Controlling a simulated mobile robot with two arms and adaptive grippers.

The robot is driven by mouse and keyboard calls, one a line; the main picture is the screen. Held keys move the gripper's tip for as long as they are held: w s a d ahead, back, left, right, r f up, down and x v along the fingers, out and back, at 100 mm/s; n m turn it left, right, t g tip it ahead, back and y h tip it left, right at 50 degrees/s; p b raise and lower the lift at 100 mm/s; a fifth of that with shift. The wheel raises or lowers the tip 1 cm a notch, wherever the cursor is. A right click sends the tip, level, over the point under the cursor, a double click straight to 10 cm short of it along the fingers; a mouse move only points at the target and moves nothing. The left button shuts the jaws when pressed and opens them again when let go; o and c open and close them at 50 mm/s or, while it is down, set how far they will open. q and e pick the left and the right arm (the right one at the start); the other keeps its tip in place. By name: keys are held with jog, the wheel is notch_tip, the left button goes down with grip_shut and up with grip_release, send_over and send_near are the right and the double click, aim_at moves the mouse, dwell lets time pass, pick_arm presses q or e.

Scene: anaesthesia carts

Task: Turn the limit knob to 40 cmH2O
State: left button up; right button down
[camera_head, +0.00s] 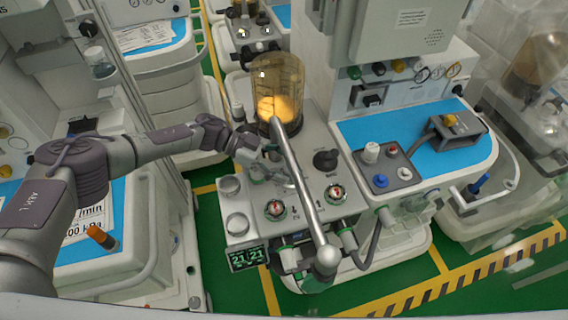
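A black knob (326,160), likely the limit knob, stands on the grey top panel of the anaesthesia cart (310,135), right of a slanting metal tube (300,185). Its scale and pointer are too small to read. My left arm reaches in from the left, and its gripper (278,172) is over the panel, left of the knob and apart from it. The tube partly covers the gripper, and its fingers are too small to show whether they are open. My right gripper is not in view.
An amber-lit canister (277,92) stands behind the gripper. Two round gauges (274,209) (335,193) sit at the panel's front, with a small green display (248,258) at lower left. A blue-topped worktop (405,135) lies right. Another cart stands left.

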pick_arm(q)
jog(key=v, duration=0.7)
jog(key=shift+a, duration=0.15)
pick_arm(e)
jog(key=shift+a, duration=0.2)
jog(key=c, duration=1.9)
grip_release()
